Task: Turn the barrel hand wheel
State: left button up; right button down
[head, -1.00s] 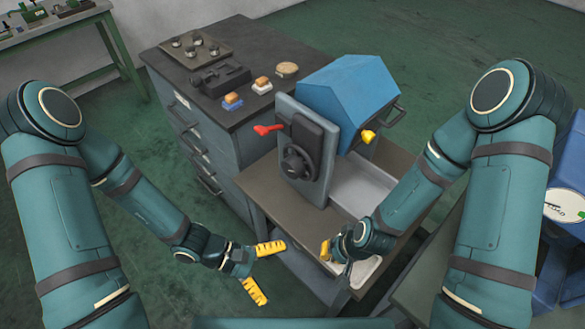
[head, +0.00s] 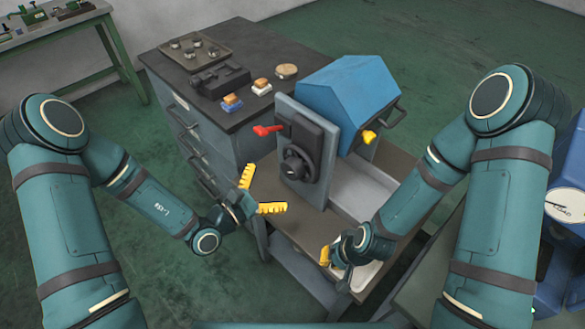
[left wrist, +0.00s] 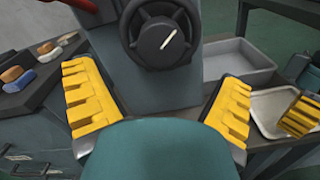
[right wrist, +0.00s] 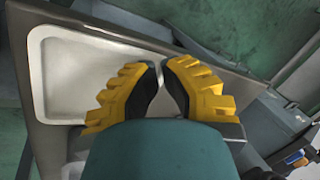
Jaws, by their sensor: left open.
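My right gripper (head: 327,255) is over the white tray in front of the machine. Its fingers (right wrist: 162,75) are nearly together with nothing seen between them.
The machine has a red lever (head: 267,130) at left and a yellow knob (head: 369,136) at right. A grey cabinet (head: 240,115) bearing blocks and a tray stands behind-left. The white tray (right wrist: 42,75) lies under my right gripper. A blue gauge housing (head: 560,240) stands far right.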

aim_at(288, 173)
pick_arm(q)
jog(key=x, duration=0.7)
jog(key=shift+w+d+f, duration=0.1)
jog(key=shift+w+d, duration=0.1)
jog(key=shift+d, duration=0.1)
jog(key=c, duration=1.2)
